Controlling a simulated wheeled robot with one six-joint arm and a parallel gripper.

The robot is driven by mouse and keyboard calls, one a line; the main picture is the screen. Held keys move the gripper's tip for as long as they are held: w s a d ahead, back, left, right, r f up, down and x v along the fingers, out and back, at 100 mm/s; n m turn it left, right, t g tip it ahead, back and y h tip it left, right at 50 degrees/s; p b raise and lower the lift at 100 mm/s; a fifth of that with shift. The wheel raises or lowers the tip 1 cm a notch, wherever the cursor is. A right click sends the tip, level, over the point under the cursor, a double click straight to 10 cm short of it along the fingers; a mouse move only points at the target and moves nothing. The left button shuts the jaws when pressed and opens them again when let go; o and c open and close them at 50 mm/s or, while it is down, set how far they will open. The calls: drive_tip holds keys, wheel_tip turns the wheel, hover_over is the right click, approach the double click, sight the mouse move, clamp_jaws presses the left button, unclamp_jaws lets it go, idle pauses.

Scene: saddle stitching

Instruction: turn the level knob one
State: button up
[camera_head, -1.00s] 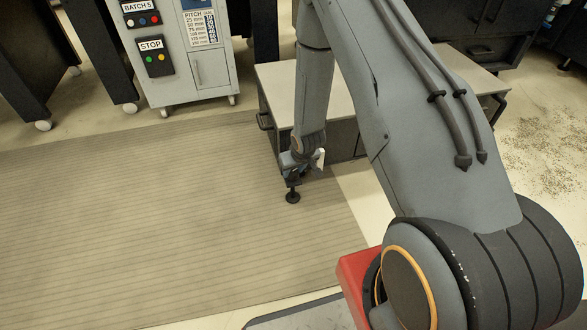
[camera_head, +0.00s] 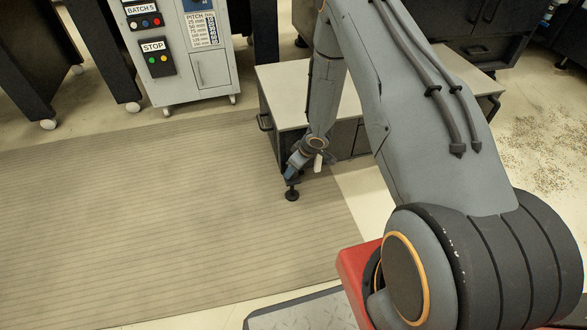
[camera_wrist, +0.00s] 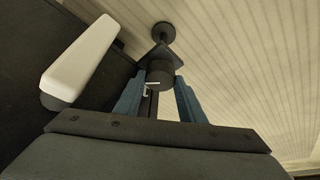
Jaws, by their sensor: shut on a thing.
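The level knob (camera_wrist: 158,74) is a dark round knob with a white mark line, in the middle of the wrist view. My gripper (camera_wrist: 160,86) has its blue fingers on either side of the knob and is shut on it. In the head view my gripper (camera_head: 291,173) is low at the left front corner of the workbench (camera_head: 275,85), just above a round black foot (camera_head: 292,195). The knob itself is too small and too covered by my gripper to make out there. The foot also shows beyond the knob in the wrist view (camera_wrist: 164,33).
A white bar (camera_wrist: 82,58) lies close to the left of my gripper, by a dark panel. A grey machine cabinet (camera_head: 210,70) with a STOP button box (camera_head: 157,58) stands at the back left. The ribbed mat (camera_head: 170,220) left of the bench is clear.

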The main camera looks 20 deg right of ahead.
idle(0.3)
drive_tip(key=o, duration=1)
drive_tip(key=shift+o, duration=0.2)
drive_tip(key=shift+w, duration=0.1)
drive_tip(key=shift+m, duration=0.4)
drive_tip(key=shift+m+t+h+b, duration=0.45)
drive_tip(key=shift+m+b, duration=0.35)
drive_tip(key=shift+m, duration=0.2)
drive_tip(key=shift+a+f+m+h+b, duration=0.15)
drive_tip(key=shift+m+h+b, duration=0.3)
drive_tip(key=shift+m+b, duration=0.55)
drive_tip(key=m+h+b, duration=0.1)
drive_tip(key=m+b, duration=0.1)
drive_tip(key=shift+a+m, duration=0.15)
drive_tip(key=shift+m, duration=0.25)
drive_tip(key=s+r+p, duration=0.3)
drive_tip(key=r+p, duration=0.1)
drive_tip(key=r, duration=0.5)
drive_tip(key=s+r+g+p, duration=0.1)
drive_tip(key=s+r+p, duration=0.3)
drive_tip(key=r, duration=0.6)
drive_tip(key=s+r+p, duration=0.3)
drive_tip(key=r+p, duration=0.2)
drive_tip(key=r, duration=0.4)
drive_tip(key=shift+s+r+p, duration=0.35)
drive_tip(key=shift+s, duration=0.05)
